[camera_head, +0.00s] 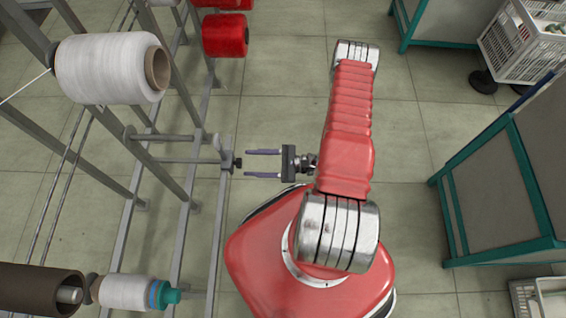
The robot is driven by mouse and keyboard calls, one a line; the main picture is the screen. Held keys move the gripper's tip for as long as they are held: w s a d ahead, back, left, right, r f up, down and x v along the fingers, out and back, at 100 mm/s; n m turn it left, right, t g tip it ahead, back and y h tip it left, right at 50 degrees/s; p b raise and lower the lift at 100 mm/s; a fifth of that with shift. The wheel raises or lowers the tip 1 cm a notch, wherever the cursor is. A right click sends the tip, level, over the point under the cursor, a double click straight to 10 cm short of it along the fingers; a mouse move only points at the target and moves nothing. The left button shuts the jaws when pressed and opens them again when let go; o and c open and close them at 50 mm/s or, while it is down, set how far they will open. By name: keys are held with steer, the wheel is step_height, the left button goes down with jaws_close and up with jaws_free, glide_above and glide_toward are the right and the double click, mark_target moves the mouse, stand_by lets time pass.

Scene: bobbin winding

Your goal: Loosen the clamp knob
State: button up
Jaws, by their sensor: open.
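A small dark clamp knob (238,163) sits on the right side of the grey metal rack (226,205), at the end of a horizontal bar. My gripper (246,163) is open, its two thin fingers pointing left toward the knob. I cannot tell the height difference between the fingers and the knob.
A large white bobbin (105,68) is on the rack at upper left, with red bobbins (225,35) behind. A brown roller (35,290) and a smaller white bobbin (125,292) are at lower left. Teal-framed cabinets (500,190) and a white crate (525,45) stand right. Floor above my gripper is clear.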

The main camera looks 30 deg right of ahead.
steer(key=v, duration=1.2)
steer(key=shift+a, duration=0.1)
stand_by(0.4)
